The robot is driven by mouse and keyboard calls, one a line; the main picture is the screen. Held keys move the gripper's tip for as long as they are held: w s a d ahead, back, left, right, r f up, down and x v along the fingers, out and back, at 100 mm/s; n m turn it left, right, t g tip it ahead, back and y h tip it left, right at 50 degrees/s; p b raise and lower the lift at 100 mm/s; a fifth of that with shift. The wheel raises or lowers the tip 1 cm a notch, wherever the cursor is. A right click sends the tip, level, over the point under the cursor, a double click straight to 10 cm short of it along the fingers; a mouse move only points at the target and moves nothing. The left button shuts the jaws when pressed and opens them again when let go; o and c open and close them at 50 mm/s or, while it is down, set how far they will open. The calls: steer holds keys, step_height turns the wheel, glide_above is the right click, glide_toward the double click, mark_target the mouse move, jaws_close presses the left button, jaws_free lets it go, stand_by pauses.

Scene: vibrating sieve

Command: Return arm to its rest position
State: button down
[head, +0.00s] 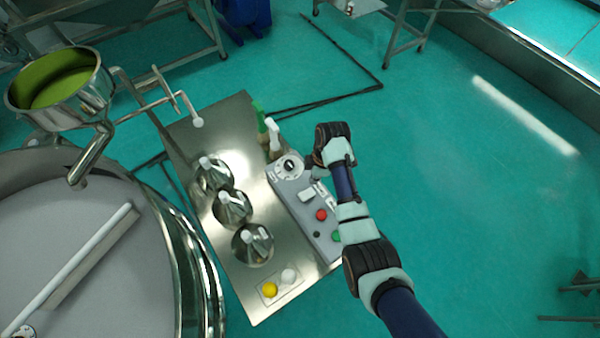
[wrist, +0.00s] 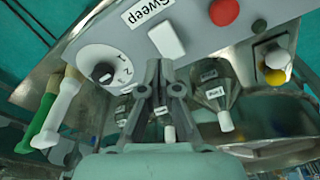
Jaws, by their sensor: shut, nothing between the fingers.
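My arm reaches in from the lower right in the head view and stands over the right side of the steel table (head: 185,130). My gripper shows in the wrist view (wrist: 160,65) with its two fingers together and nothing between them. In the head view its fingertips cannot be made out. The gripper is in front of the grey control box (head: 305,205), close to a white switch marked "Sweep" (wrist: 166,40). The box also bears a dial (head: 290,166), a red button (head: 321,215) and a green button (head: 336,236).
A yellow knob (head: 270,289) is at the front. A large round sieve (head: 80,240) fills the left.

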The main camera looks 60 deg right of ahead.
stand_by(0.3)
steer(key=w+a+r+m+t+h+p, duration=0.1)
steer(key=w+a+r+t+h, duration=0.1)
steer(key=w+a+r, duration=0.6)
steer(key=w+a+r+m+t+h+p, duration=0.15)
steer(key=w+a+r, duration=0.35)
steer(key=a, duration=0.5)
steer(key=s+a+r+m+t+y, duration=0.1)
steer(key=a+r+t, duration=0.3)
steer(key=a+r, duration=0.4)
steer(key=s+a+r+m+t+y, duration=0.1)
steer(key=s+a+r+m+t, duration=0.2)
steer(key=a+r, duration=0.6)
steer(key=a, duration=0.5)
steer(key=shift+t, duration=0.35)
steer(key=shift+y, duration=0.25)
